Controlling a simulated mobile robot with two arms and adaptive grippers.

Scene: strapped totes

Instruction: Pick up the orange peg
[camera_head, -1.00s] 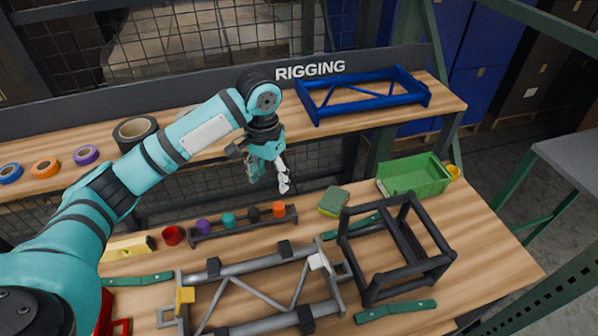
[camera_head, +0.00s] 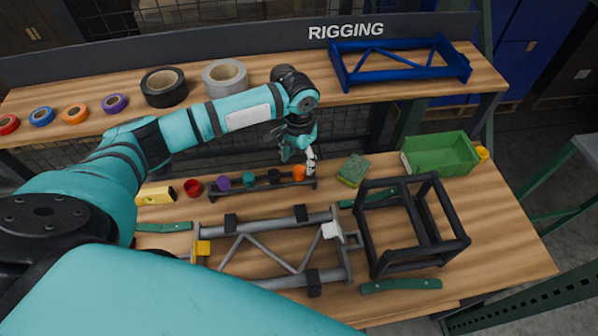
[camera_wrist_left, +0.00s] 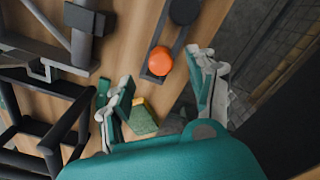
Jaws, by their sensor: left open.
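The orange peg (camera_head: 299,173) stands at the right end of a dark rack (camera_head: 262,187), in a row with black, teal and purple pegs. In the left wrist view the orange peg (camera_wrist_left: 160,61) shows its round top, just beyond and between the fingertips. My left gripper (camera_head: 300,158) is open and hangs just above and behind the orange peg; in the left wrist view its two fingers (camera_wrist_left: 168,85) are spread with nothing between them. The peg's lower part is hidden in the wrist view. My right gripper is not in view.
A green and yellow sponge (camera_head: 353,170) lies right of the rack. A black cube frame (camera_head: 408,225) and a grey truss frame (camera_head: 272,248) stand in front. A green bin (camera_head: 440,155) is at the right. The back shelf holds tape rolls and a blue frame (camera_head: 400,62).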

